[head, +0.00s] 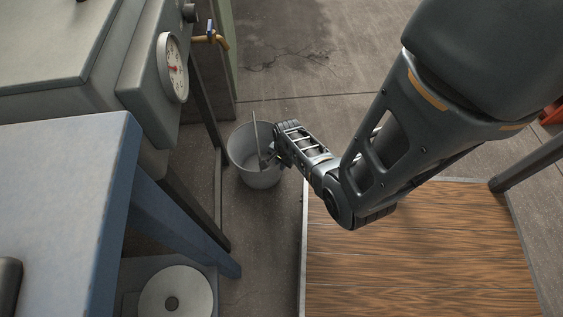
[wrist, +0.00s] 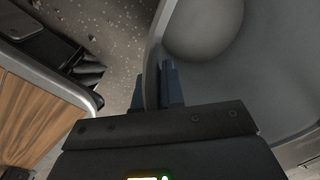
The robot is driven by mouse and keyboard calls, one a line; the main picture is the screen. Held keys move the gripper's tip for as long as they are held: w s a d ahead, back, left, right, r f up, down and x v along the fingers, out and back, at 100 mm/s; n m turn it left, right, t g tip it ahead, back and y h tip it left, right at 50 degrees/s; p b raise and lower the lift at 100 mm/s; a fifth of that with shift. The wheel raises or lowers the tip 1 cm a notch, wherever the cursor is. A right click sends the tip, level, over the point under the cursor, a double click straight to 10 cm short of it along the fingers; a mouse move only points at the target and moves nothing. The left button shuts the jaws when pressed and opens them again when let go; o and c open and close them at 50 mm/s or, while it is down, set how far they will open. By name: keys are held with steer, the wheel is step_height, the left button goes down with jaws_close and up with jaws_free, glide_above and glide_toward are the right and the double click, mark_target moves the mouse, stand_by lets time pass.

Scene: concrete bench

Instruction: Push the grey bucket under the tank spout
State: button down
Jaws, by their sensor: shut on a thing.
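The grey bucket (head: 256,178) stands upright on the concrete floor. My gripper (head: 274,157) is at its right side. In the wrist view, the two dark fingers of my gripper (wrist: 168,86) are shut on the bucket's wall, one on each side; the inside of the bucket (wrist: 262,70) shows at right. A thin light strip crosses the bucket's opening in the head view; I cannot tell if it is the handle. The tank (head: 150,95) is at upper left, with a round gauge on its face. Its brass spout (head: 221,41) with a blue lever sticks out above and beyond the bucket.
A blue-edged bench (head: 125,165) is at left, with its legs close to the bucket's left. A white disc (head: 175,292) lies low at bottom left. A wood-topped platform (head: 420,250) fills the lower right. Floor (head: 290,60) beyond the bucket is clear.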

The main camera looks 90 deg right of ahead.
steer(key=shift+w, duration=0.2)
steer(key=c, duration=1.2)
jaws_free()
steer(key=shift+o, duration=0.2)
steer(key=shift+r, duration=0.1)
steer(key=r+p, duration=0.1)
steer(key=r, duration=0.1)
steer(key=r+p, duration=0.2)
steer(key=r, duration=0.1)
steer(key=r+p, duration=0.1)
steer(key=r, duration=0.1)
steer(key=shift+s+a+r, duration=0.25)
steer(key=shift+s, duration=0.1)
